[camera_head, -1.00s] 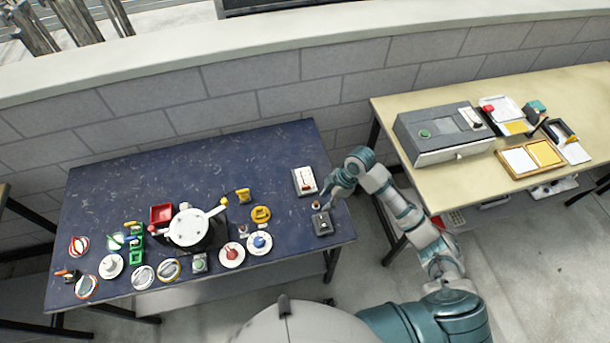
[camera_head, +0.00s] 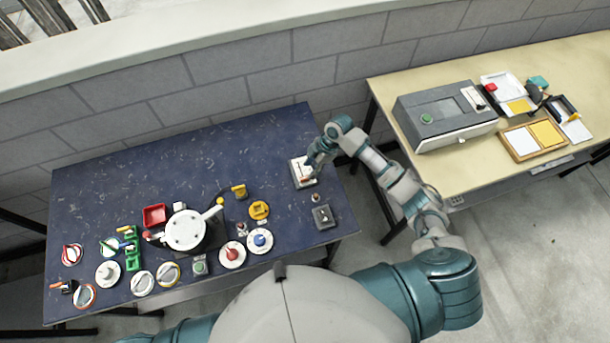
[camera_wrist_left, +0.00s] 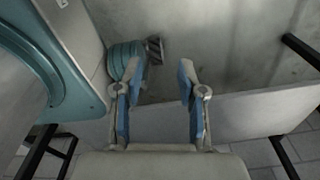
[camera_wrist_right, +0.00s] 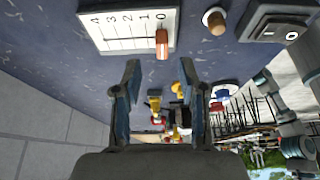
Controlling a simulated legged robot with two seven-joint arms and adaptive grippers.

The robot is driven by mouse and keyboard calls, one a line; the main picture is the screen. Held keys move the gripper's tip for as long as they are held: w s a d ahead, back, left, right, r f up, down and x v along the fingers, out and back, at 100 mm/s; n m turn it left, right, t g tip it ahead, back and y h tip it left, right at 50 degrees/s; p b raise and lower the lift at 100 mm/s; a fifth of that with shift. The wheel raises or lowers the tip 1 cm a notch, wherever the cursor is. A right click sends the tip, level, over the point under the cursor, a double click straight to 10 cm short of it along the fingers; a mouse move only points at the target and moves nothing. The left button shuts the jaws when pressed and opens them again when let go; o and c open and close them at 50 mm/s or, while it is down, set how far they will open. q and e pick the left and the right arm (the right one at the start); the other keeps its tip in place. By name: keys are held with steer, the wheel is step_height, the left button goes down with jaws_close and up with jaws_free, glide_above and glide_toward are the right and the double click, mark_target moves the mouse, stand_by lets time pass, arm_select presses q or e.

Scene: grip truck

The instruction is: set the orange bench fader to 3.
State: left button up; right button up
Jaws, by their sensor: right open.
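The fader's white panel (camera_wrist_right: 118,38) shows in the right wrist view with a scale from 0 to 4. Its orange knob (camera_wrist_right: 162,42) sits at the 0 end. In the head view the panel (camera_head: 297,167) lies at the right end of the blue bench, partly covered by my right gripper (camera_head: 308,172). In the right wrist view my right gripper (camera_wrist_right: 161,76) is open and empty, with the knob just beyond the gap between its fingertips. My left gripper (camera_wrist_left: 157,72) is open and empty, low over the grey floor, away from the bench.
A grey rocker switch (camera_head: 323,217) and a small round button (camera_head: 315,197) stand beside the fader. Several dials, buttons and a white round device (camera_head: 186,231) fill the bench's front and middle. The bench's back is clear. A tan table (camera_head: 430,175) stands at the right.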

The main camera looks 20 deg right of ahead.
mark_target(305, 177)
steer(key=x, duration=0.4)
steer(key=shift+s+a+f, duration=0.1)
steer(key=shift+s+f, duration=0.05)
steer(key=shift+f, duration=0.15)
steer(key=shift+a+f, duration=0.1)
steer(key=shift+f, duration=0.55)
arm_select(q)
steer(key=shift+w+d, duration=0.1)
steer(key=shift+w, duration=0.5)
arm_select(e)
steer(key=shift+a, duration=0.1)
jaws_close()
